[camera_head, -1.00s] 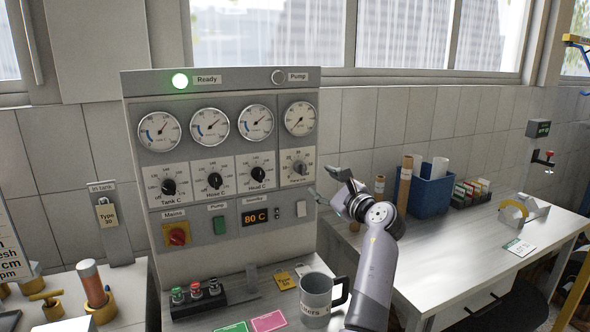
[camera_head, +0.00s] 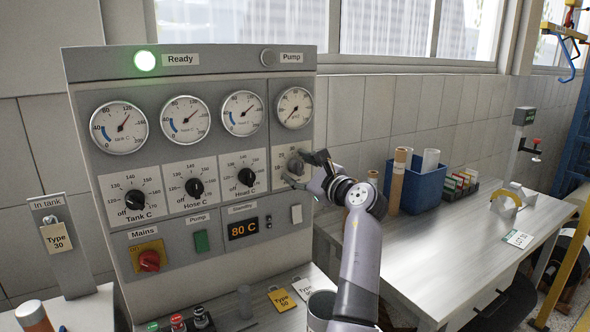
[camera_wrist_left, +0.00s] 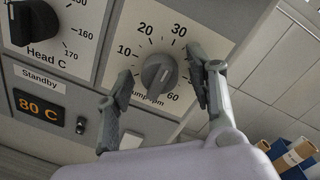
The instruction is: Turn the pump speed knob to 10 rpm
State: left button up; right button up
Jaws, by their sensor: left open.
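The pump speed knob (camera_head: 296,163) is a grey knob on a white dial plate at the right of the control panel (camera_head: 220,262). In the left wrist view the knob (camera_wrist_left: 160,73) sits among the marks 10, 20, 30 and 60, with "rpm" partly covered below it. I cannot tell surely which mark it points to. My left gripper (camera_head: 305,171) is at the knob, its fingers open. In the wrist view the fingertips (camera_wrist_left: 160,78) stand on either side of the knob, with gaps visible. My right gripper is not in view.
Black Tank C (camera_head: 135,199), Hose C (camera_head: 194,188) and Head C (camera_head: 246,177) knobs sit left of the dial. Below are the red Mains switch (camera_head: 149,261) and an 80 C display (camera_head: 243,229). A bench with a blue bin (camera_head: 426,186) stands right.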

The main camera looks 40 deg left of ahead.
pick_arm(q)
jog(key=shift+d, duration=0.1)
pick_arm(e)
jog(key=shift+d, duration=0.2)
pick_arm(q)
jog(key=shift+r, duration=0.1)
jog(key=shift+c, duration=0.6)
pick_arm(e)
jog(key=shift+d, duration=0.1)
pick_arm(q)
jog(key=shift+c, duration=0.6)
jog(key=c, duration=0.9)
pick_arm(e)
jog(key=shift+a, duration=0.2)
